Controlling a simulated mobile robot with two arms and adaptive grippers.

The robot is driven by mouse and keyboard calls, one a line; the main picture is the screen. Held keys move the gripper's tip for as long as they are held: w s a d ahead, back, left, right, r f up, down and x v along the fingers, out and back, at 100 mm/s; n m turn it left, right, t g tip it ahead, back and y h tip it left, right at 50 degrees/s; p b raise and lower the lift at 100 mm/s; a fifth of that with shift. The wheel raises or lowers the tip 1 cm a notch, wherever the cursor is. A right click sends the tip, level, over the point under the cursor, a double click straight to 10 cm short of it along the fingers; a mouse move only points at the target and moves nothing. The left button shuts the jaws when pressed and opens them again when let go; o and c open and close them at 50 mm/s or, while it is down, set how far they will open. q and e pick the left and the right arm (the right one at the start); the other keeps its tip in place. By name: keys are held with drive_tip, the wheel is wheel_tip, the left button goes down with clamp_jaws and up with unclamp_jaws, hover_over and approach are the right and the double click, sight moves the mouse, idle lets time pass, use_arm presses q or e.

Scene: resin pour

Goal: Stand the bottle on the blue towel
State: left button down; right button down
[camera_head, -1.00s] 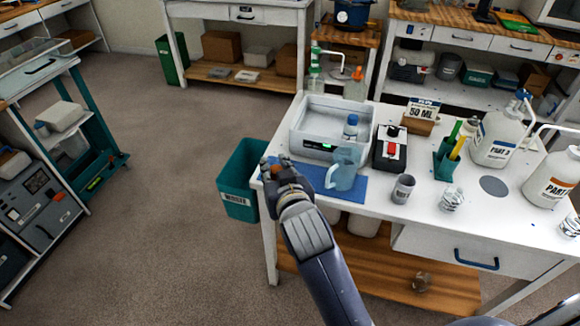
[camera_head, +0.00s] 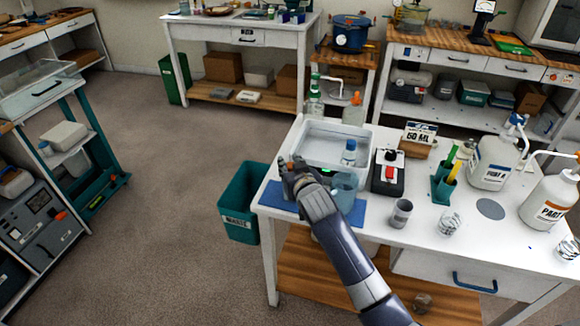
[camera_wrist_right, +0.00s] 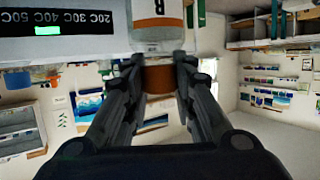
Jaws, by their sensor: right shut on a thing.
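My right gripper (camera_head: 290,166) is at the front left corner of the water bath (camera_head: 368,138), over the blue towel (camera_head: 352,214). In the right wrist view, which is upside down, my right gripper (camera_wrist_right: 158,66) is shut on the orange-brown cap (camera_wrist_right: 158,80) of a pale bottle (camera_wrist_right: 158,10) with an orange-striped label. The bottle appears upright, its body beyond the cap. In the head view my gripper hides it. I cannot tell whether its base touches the towel. The left gripper is out of view.
A blue-capped bottle (camera_head: 348,154) is at the bath. A black box with a red switch (camera_head: 387,172) and a grey cup (camera_head: 401,212) are further right. A teal waste bin (camera_head: 238,205) stands left of the table.

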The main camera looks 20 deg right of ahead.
drive_tip(key=shift+f, duration=0.35)
drive_tip(key=c, duration=1.3)
unclamp_jaws()
drive_tip(key=shift+s, duration=0.1)
drive_tip(key=v, duration=1.2)
drive_tip(key=shift+b, duration=0.35)
